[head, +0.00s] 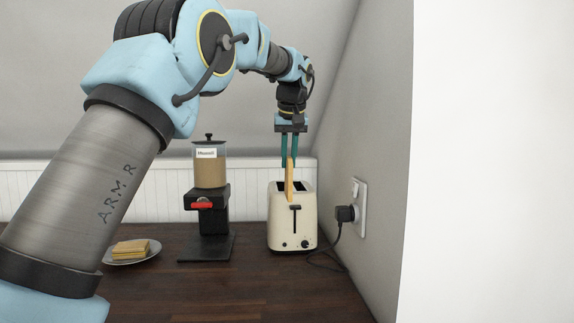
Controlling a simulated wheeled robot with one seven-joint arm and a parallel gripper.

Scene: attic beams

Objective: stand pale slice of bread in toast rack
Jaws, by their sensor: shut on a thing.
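My gripper (289,164) points straight down above the cream toaster (281,226), its two teal fingers shut on a pale slice of bread (290,184). The slice is upright and seen nearly edge-on. Its lower end overlaps the toaster's top and upper front in the picture. I cannot tell whether it is inside a slot, above it or in front of it. Dark slot openings show on both sides of the slice. The toaster has a dark lever and a knob on its front. No toast rack shows in this view.
A labelled dispenser (210,170) on a black stand is left of the toaster. A plate (113,261) with stacked yellowish slices (131,248) lies farther left. A plug and cord (345,214) run to the right wall. The wooden counter (240,290) is clear in front.

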